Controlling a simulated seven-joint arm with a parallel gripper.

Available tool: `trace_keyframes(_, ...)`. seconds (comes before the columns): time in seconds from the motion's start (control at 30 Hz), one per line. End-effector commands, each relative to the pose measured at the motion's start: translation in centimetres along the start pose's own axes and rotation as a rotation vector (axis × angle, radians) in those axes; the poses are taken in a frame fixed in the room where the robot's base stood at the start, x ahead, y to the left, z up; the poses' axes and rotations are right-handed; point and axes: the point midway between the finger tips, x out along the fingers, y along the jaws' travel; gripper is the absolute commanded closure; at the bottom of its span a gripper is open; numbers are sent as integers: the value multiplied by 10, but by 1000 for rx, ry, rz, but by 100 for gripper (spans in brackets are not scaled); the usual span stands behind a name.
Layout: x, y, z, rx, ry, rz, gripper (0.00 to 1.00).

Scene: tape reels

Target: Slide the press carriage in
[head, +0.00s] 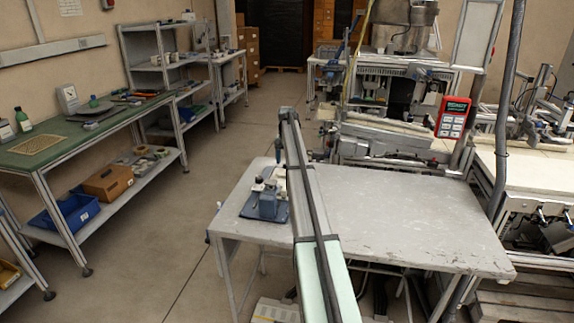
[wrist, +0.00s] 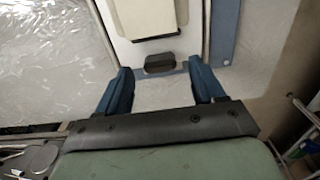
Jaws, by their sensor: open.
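The press (head: 266,206), a small device with a blue base and grey and white parts, sits at the left end of the grey table in the head view. The wrist view shows its pale carriage (wrist: 130,50) with a cream block (wrist: 145,18) on top and a dark handle (wrist: 160,64) at the near end. A blue strip (wrist: 225,30) runs along its right side. My gripper (wrist: 160,72) is open, with blue fingers apart on either side of the handle. I see gaps between handle and fingers; the height between them is unclear. My arm hides part of the press in the head view.
The grey table (head: 420,220) is bare to the right of my arm. A machine (head: 385,145) and a red control box (head: 453,117) stand behind it. A green-topped workbench (head: 90,130) stands at the left, across clear floor.

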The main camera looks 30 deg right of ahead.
Motion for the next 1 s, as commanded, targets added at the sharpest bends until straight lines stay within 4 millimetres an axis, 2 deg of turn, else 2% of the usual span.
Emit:
trace_keyframes(0.2, 19, 0, 0, 0, 0, 0, 32)
trace_keyframes(0.6, 24, 0, 0, 0, 0, 0, 32)
trace_keyframes(1.0, 23, 0, 0, 0, 0, 0, 70)
